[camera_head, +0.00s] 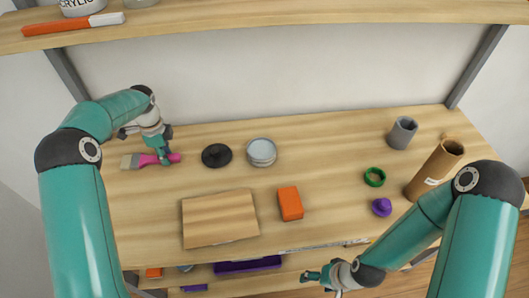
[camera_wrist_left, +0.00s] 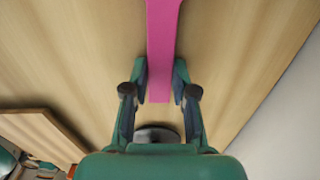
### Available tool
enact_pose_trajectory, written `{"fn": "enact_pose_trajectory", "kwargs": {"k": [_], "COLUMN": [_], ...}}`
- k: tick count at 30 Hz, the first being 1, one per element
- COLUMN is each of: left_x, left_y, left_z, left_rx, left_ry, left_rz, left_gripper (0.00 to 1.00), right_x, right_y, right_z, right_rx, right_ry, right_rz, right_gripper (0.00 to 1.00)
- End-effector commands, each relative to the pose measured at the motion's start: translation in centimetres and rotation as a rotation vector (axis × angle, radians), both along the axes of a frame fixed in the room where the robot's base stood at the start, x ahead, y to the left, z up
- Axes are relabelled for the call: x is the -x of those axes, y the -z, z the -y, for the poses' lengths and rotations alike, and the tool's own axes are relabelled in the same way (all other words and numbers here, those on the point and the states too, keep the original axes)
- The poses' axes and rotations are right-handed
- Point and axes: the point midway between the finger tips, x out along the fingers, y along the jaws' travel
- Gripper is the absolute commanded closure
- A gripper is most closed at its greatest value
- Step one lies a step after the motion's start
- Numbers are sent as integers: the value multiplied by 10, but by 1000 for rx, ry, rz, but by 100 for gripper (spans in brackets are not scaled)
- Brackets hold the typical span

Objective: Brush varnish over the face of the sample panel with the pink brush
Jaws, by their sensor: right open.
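The pink brush (camera_head: 174,158) lies on or just above the bench at the back left, bristles to the left. Its pink handle also fills the upper middle of the left wrist view (camera_wrist_left: 162,45). The sample panel (camera_head: 220,218), a flat wooden board, lies at the bench's front left. A round tin (camera_head: 262,150) with a pale blue-grey top stands behind it; I cannot tell its contents. My right gripper (camera_head: 320,277) is open and empty, low in front of the bench.
A black disc (camera_head: 216,155) lies between brush and tin. An orange block (camera_head: 290,203) sits right of the panel. A green ring (camera_head: 374,177), purple knob (camera_head: 381,207), grey cup (camera_head: 402,132) and brown tube (camera_head: 435,170) stand at right. A shelf (camera_head: 300,22) overhangs the back.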

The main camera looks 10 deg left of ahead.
Motion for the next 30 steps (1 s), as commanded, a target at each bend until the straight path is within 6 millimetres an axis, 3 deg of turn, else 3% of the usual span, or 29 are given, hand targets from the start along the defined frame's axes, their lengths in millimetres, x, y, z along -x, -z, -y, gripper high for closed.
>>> {"fn": "enact_pose_trajectory", "kwargs": {"k": [5,6,10,30], "left_x": [0,0,0,0], "left_y": [0,0,0,-12], "left_z": [0,0,0,0], "left_rx": [0,0,0,0], "left_ry": [0,1,1,1], "left_rz": [0,0,0,0], "left_gripper": [82,77,96,96], "right_x": [0,0,0,0], "right_y": [0,0,0,-8], "right_z": [0,0,0,0], "right_rx": [0,0,0,0], "right_ry": [0,0,0,0], "right_rz": [0,0,0,0], "right_gripper": [27,27,27,27]}}
